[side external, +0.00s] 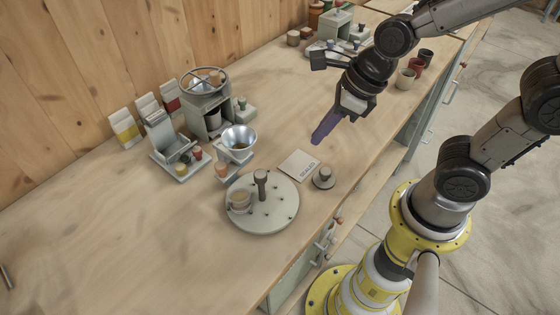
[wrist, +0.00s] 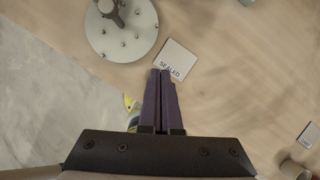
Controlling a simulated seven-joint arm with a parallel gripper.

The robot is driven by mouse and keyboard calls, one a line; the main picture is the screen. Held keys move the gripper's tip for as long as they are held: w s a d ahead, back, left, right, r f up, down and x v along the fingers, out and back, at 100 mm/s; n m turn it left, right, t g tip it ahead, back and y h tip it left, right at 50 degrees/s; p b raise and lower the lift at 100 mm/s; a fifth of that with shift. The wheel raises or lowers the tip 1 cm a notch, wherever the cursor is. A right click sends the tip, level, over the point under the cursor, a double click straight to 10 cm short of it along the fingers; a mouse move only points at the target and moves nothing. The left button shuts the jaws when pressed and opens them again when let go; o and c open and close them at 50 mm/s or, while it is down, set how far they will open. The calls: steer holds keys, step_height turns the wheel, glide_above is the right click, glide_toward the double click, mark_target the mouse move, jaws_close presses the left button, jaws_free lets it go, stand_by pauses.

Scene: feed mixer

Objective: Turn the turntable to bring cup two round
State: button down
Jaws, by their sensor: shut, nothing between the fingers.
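The turntable (side external: 262,222) is a round pale grey-green disc with small pegs and a dark upright knob (side external: 261,180) at its middle. One cup (side external: 240,200) stands on its left part in the side view; I cannot read any number on it. In the wrist view the turntable (wrist: 135,45) shows at the upper left, partly cut off by the frame edge. My gripper (side external: 318,141) has purple fingers, pressed together and empty. It hangs above the bench, behind and right of the turntable and apart from it. In the wrist view the fingertips (wrist: 161,72) appear near the "SEALED" card.
The white "SEALED" card (side external: 299,165) lies beside the turntable, with a small round knob on a base (side external: 324,177) near it. A metal funnel (side external: 238,140) on a stand, a machine with a wheel (side external: 205,95) and a rack (side external: 172,145) stand left. Mugs (side external: 406,78) stand back right. The front-left bench is clear.

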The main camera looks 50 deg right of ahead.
mark_target(246, 176)
steer(key=shift+s+a+x, duration=0.1)
steer(key=shift+s+x, duration=0.05)
steer(key=shift+x, duration=2.5)
steer(key=shift+s+a+x, duration=0.1)
steer(key=shift+s+x, duration=0.05)
steer(key=shift+x, duration=2.55)
steer(key=shift+w+a, duration=0.5)
steer(key=shift+w, duration=0.35)
steer(key=shift+w+a, duration=0.55)
steer(key=shift+w, duration=0.35)
steer(key=shift+w+a+n+g+y, duration=0.15)
steer(key=shift+w+n+g+y, duration=0.15)
steer(key=shift+w+n, duration=0.6)
steer(key=shift+w+a+n, duration=0.2)
steer(key=shift+n, duration=0.7)
steer(key=shift+w+a+f+n+g+y, duration=0.1)
steer(key=shift+w+a+n+g+y, duration=0.35)
steer(key=shift+n, duration=0.8)
steer(key=shift+w+a+n+g+y, duration=0.25)
steer(key=shift+w+a+n+g, duration=0.45)
steer(key=shift+n, duration=0.55)
steer(key=n, duration=0.2)
steer(key=a+n+g, duration=0.1)
steer(key=w+n+g, duration=0.1)
steer(key=n, duration=0.1)
steer(key=shift+a+n, duration=0.25)
steer(key=shift+n, duration=0.05)
steer(key=shift+d, duration=0.1)
